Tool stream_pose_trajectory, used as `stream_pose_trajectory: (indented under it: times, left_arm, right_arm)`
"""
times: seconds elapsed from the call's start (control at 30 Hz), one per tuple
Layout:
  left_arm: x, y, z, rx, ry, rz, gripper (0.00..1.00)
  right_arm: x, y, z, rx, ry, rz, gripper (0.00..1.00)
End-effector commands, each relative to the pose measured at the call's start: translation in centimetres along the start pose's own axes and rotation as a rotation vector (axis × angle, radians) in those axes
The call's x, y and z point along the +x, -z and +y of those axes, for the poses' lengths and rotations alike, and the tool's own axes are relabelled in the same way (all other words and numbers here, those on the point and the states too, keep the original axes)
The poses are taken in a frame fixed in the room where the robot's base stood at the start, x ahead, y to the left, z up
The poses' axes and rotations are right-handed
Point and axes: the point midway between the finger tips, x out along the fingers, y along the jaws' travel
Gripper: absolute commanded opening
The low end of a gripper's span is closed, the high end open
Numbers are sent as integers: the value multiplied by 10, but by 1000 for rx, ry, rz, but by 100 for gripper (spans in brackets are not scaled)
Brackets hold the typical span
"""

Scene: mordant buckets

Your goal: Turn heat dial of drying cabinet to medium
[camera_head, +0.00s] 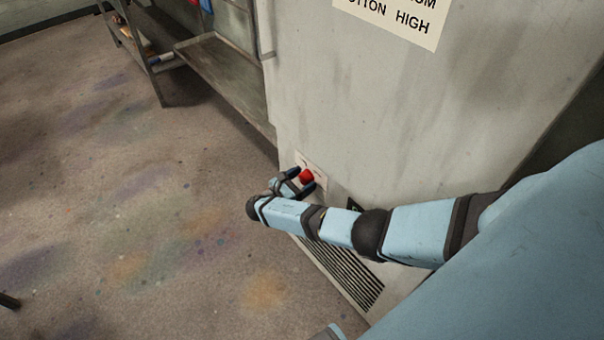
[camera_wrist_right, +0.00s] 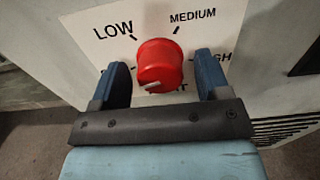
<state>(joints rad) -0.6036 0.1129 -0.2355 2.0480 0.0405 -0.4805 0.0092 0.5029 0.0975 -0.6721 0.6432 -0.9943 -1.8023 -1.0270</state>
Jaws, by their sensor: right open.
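The red heat dial (camera_wrist_right: 160,62) sits on a white label plate (camera_wrist_right: 80,27) on the drying cabinet (camera_wrist_right: 285,60). In the right wrist view its white mark is low on the face, pointing down and slightly left, away from LOW at upper left and MEDIUM at upper right. HIGH at the right is partly hidden by a finger. In the head view the dial (camera_head: 306,176) shows small on the cabinet front (camera_head: 350,95). My right gripper (camera_head: 300,178) is open, one finger on each side of the dial, with gaps showing in the wrist view (camera_wrist_right: 163,80). My left gripper is out of view.
A vent grille (camera_head: 345,275) is low on the cabinet, below my right arm. A sign (camera_head: 395,18) is higher up. A metal shelf rack (camera_head: 225,75) stands left of the cabinet. The stained floor (camera_head: 130,200) at left is mostly clear.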

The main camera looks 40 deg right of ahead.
Motion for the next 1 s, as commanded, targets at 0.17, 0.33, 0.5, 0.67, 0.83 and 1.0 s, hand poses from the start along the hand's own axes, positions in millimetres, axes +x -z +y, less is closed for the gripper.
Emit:
stream_pose_trajectory:
  times: [0.17, 0.33, 0.5, 0.67, 0.83, 1.0]
  left_arm:
    - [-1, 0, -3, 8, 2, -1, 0]
    - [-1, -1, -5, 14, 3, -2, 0]
    - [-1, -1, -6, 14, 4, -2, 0]
    - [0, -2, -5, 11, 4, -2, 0]
    - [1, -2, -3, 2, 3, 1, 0]
    - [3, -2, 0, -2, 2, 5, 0]
  right_arm:
    - [0, 0, 0, 0, 0, 0, 44]
    - [0, 0, 0, 0, 0, 0, 21]
    - [0, 0, 0, 11, 0, 0, 21]
    - [-1, 0, 0, 58, 0, 0, 21]
    - [-1, 1, 0, 160, 0, 0, 21]
    - [-1, 2, 0, 307, 0, 1, 21]
